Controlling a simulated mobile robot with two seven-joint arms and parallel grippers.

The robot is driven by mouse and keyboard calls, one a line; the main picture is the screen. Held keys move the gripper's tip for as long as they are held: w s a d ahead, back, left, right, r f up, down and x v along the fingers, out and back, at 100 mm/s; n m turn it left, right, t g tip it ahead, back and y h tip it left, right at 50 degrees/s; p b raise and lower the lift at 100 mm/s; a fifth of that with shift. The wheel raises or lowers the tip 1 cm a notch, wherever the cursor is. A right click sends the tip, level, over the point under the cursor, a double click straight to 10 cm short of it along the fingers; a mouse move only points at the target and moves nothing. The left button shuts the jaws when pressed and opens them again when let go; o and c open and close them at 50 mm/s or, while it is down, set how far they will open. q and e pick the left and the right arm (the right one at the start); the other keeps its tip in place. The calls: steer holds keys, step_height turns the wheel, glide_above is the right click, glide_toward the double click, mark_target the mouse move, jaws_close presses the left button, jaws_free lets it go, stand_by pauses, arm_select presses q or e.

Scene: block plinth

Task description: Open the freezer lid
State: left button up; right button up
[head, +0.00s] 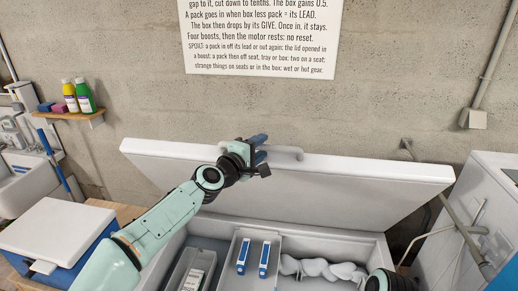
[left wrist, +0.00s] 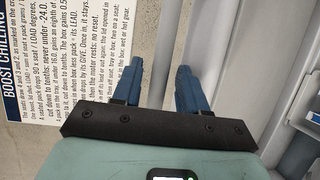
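The white freezer lid (head: 330,188) stands raised and tilted back toward the wall, with the chest's inside in view below it. A pale handle (head: 292,152) sits at the lid's upper edge. My left gripper (head: 263,148) is at the left end of this handle in the head view; whether it touches it I cannot tell.
The open chest holds a grey bin (head: 190,270), a tray with two blue-and-white packs (head: 253,257) and a whitish crumpled bundle (head: 322,269). A blue box with a white lid (head: 58,232) stands left. A shelf (head: 72,117) with bottles is on the wall. A white cabinet (head: 490,200) stands right.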

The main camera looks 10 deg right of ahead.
arm_select(q)
steer(key=shift+f, duration=0.1)
steer(key=shift+s+a, duration=0.15)
steer(key=b+v, duration=0.5)
steer(key=v, duration=0.8)
arm_select(e)
steer(key=s+f+g, duration=0.1)
steer(key=s+f, duration=0.5)
steer(key=f, duration=0.1)
steer(key=shift+s+f, duration=0.15)
steer(key=shift+s, duration=0.2)
